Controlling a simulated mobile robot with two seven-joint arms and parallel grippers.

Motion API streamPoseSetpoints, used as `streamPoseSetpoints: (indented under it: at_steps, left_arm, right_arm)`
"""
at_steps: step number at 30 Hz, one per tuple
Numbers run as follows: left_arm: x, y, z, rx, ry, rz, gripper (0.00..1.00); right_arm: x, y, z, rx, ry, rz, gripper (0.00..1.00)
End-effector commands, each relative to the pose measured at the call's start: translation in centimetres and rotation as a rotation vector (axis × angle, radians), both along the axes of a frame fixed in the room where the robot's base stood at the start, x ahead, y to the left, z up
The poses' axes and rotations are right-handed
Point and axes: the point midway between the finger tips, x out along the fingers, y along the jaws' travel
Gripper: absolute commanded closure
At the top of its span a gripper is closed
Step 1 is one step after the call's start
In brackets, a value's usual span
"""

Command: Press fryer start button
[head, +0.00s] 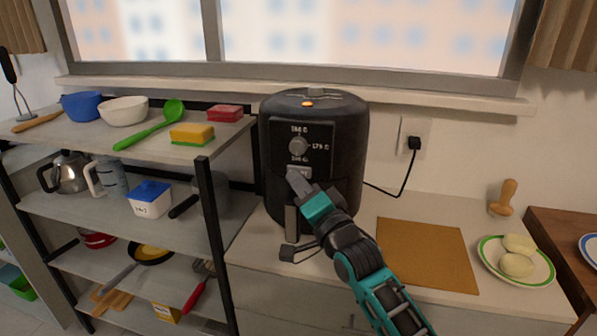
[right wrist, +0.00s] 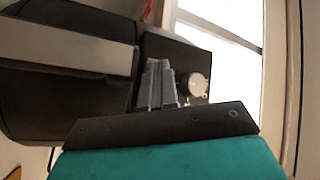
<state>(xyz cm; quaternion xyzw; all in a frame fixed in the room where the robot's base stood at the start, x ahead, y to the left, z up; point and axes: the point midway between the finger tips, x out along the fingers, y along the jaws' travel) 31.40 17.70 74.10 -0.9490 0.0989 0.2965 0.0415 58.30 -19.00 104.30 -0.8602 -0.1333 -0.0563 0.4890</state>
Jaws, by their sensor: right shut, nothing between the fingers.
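The fryer (head: 345,165) is a black upright unit on the counter in the middle of the head view. Its front panel has a round silver dial (head: 298,146) and a light start button (head: 305,173) below it. An orange light shows on its top. My right gripper (head: 296,178) is shut and empty, its tip at the button and partly covering it; I cannot tell whether it touches. In the right wrist view the shut fingers (right wrist: 158,82) point at the panel beside the dial (right wrist: 194,84), and the button is hidden. My left gripper is not in view.
The fryer handle (head: 291,222) sticks out below the panel. A brown mat (head: 428,256) and a plate (head: 546,275) with pale round items lie to the right. A shelf rack (head: 205,190) with kitchenware stands left. A cord runs from the fryer to the wall socket.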

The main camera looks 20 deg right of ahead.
Motion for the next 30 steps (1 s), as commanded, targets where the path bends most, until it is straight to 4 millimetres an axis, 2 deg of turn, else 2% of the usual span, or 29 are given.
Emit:
streamPoseSetpoints:
  at_steps: [6,17,30]
  left_arm:
    - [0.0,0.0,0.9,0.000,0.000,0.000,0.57]
    - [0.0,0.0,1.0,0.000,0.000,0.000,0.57]
    - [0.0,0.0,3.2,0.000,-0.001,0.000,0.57]
  right_arm:
    - [-0.9,0.6,0.1,0.001,0.002,-0.001,1.00]
    - [-1.2,0.8,0.0,0.001,0.001,0.000,1.00]
    - [-4.5,3.0,0.1,0.003,0.002,0.001,1.00]
